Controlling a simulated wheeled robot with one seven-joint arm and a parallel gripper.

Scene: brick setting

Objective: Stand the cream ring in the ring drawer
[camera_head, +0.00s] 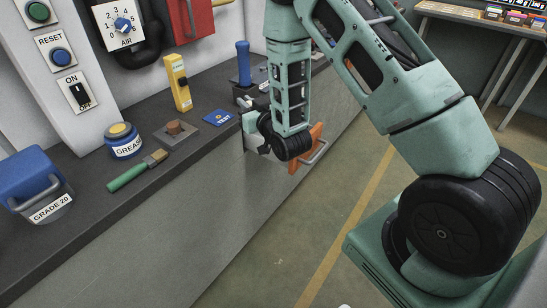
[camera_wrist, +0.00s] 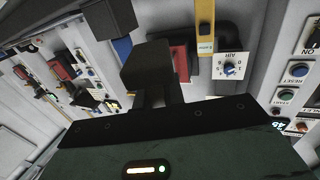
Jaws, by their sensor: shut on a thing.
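My gripper (camera_head: 264,148) is at the front edge of the bench, beside an orange drawer front (camera_head: 303,150) with a grey bar handle. In the wrist view my dark gripper fingers (camera_wrist: 147,68) show, but the ring does not show clearly. The inside of the drawer is hidden behind my arm.
The floor (camera_head: 345,185) beside the bench is clear.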

